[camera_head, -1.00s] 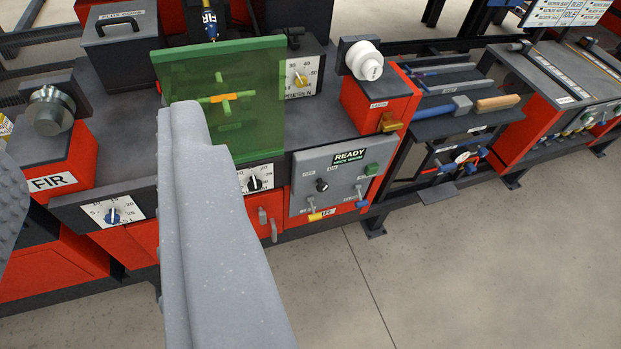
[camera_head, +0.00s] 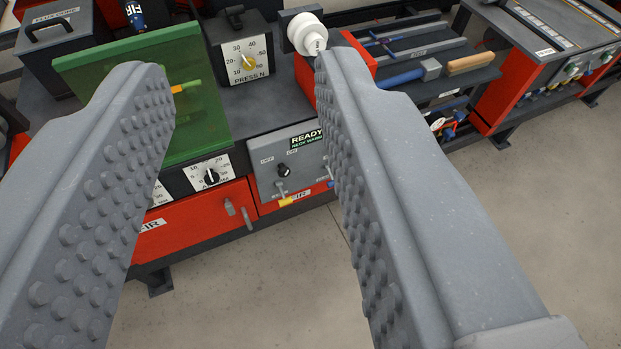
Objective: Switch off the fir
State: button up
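The grey control panel (camera_head: 300,160) faces me below the bench top, with a sign reading READY. It has a black knob (camera_head: 284,169) marked OFF and ON, and small toggle levers below it. A yellow-tipped lever (camera_head: 287,201) is beside a FIR label (camera_head: 301,195) under the panel. My right finger covers the panel's right part.
A green see-through screen (camera_head: 205,120) stands left of a PRESS N dial (camera_head: 245,62). Open floor (camera_head: 540,230) is at lower right.

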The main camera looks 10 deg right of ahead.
aim_at(285, 175)
jog(key=shift+o, duration=1)
jog(key=shift+s+d, duration=0.1)
jog(key=shift+o, duration=0.8)
jog(key=shift+w+f, duration=0.1)
jog(key=shift+w, duration=0.1)
jog(key=w+d+f, duration=0.3)
jog(key=w+f, duration=0.6)
jog(key=f, duration=0.1)
jog(key=w+d+f+n+b, duration=0.1)
jog(key=w+d+f, duration=0.2)
jog(key=w+f, duration=0.6)
jog(key=w+d+f, duration=0.3)
jog(key=w+f, duration=0.5)
jog(key=f, duration=0.3)
jog(key=s+a+f+t+y+b, duration=0.1)
jog(key=a+f+y, duration=0.15)
jog(key=f, duration=1.45)
jog(key=a+f+t+y+b, duration=0.1)
jog(key=f+y, duration=0.2)
jog(key=f, duration=1.4)
jog(key=b+x, duration=0.2)
jog(key=x, duration=1.1)
jog(key=shift+a+f, duration=0.15)
